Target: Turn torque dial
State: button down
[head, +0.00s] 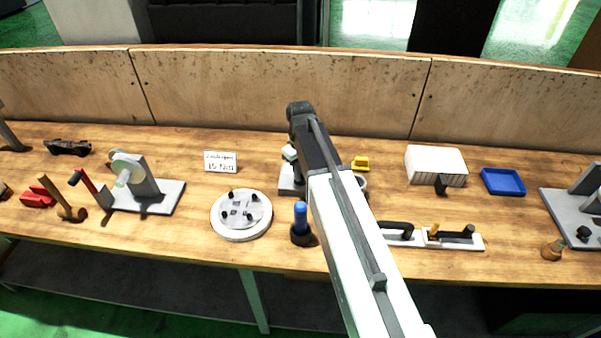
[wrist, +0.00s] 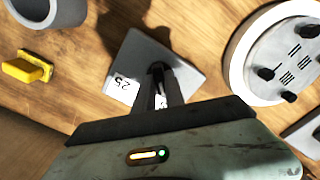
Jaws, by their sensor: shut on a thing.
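The torque dial's grey square base plate (wrist: 188,62) lies on the wooden bench in the wrist view, with a white label reading 25 (wrist: 123,86) on it, upside down. In the head view the plate (head: 286,186) is partly hidden by my arm. My gripper (wrist: 160,84) points down over the plate, its dark fingers shut on the dial's small dark knob, mostly hidden between them. In the head view my gripper (head: 290,158) is just above the plate. A white sign (head: 220,162) behind to the left appears to read 15 Nm.
A round white disc with black pegs (head: 241,231) and a blue-handled tool (head: 300,219) stand close by. A yellow block (head: 361,163) and a grey ring (wrist: 66,14) are on the other side. A white box (head: 435,163) and blue tray (head: 503,182) stand further right.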

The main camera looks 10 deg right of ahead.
dwell(0.3)
jog(key=c, duration=1.4)
grip_release()
notch_tip(320, 180, up, 8)
jog(key=p, duration=0.8)
jog(key=shift+f, duration=0.1)
jog(key=s+f+m+b, duration=0.3)
jog(key=s+m, duration=0.2)
jog(key=s, duration=0.9)
jog(key=shift+s+f+m+b, duration=0.2)
jog(key=shift+s+m+b, duration=0.1)
jog(key=shift+s, duration=0.05)
